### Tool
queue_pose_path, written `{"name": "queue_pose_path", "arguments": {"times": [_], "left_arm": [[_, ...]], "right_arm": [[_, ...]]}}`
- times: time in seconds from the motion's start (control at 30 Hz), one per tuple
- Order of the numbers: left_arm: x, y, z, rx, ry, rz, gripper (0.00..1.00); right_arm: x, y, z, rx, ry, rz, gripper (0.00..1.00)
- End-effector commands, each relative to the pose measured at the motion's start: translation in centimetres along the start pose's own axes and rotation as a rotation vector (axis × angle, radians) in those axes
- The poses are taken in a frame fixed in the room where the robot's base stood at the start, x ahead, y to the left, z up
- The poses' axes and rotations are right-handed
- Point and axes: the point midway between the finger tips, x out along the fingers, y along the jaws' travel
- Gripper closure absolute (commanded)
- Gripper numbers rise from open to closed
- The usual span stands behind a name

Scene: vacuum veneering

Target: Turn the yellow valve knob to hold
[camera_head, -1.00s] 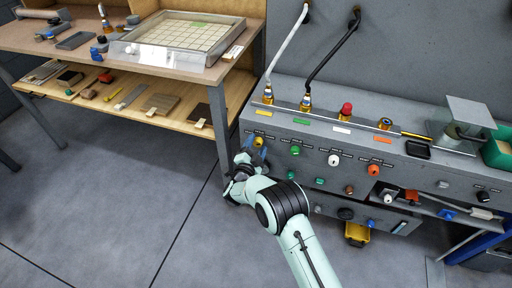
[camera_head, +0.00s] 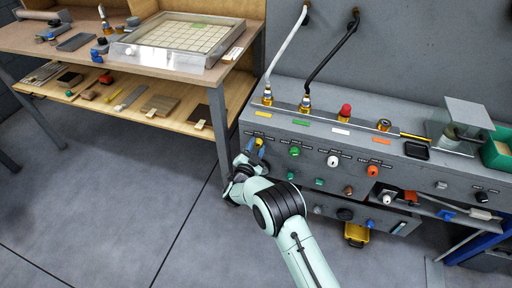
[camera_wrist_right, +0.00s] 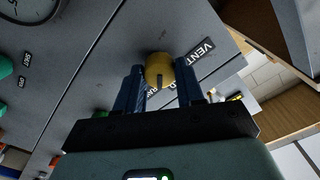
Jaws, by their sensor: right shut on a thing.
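The yellow valve knob (camera_wrist_right: 159,69) sits on the grey panel front, in the upper middle of the right wrist view. A dark mark shows on its face, and a VENT label (camera_wrist_right: 194,62) is beside it. My right gripper (camera_wrist_right: 160,82) is shut on the knob, with a blue finger on either side of it. In the head view the right gripper (camera_head: 256,149) is at the left end of the panel and mostly covers the knob. The other labels around the knob are partly hidden by the fingers. My left gripper is not in view.
Green (camera_head: 294,152), white (camera_head: 333,161) and orange (camera_head: 373,171) knobs line the panel to the right. A wooden workbench (camera_head: 190,72) with a gridded tray stands at the left, close to the gripper. Open floor (camera_head: 110,210) lies in front.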

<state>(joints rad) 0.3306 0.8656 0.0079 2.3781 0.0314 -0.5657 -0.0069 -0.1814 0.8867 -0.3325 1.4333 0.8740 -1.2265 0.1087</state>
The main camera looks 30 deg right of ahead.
Motion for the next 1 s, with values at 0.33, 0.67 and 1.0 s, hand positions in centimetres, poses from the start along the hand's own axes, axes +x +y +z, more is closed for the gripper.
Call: {"name": "queue_pose_path", "arguments": {"times": [0.33,0.67,1.0], "left_arm": [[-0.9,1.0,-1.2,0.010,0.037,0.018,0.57],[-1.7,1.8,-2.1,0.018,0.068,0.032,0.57],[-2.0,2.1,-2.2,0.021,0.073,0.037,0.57]], "right_arm": [[-0.1,-0.1,0.1,-0.328,-0.002,0.000,0.93],[-0.1,-0.1,0.1,-0.605,-0.003,0.000,0.93],[-0.1,-0.1,0.1,-0.770,-0.003,0.000,0.93]]}}
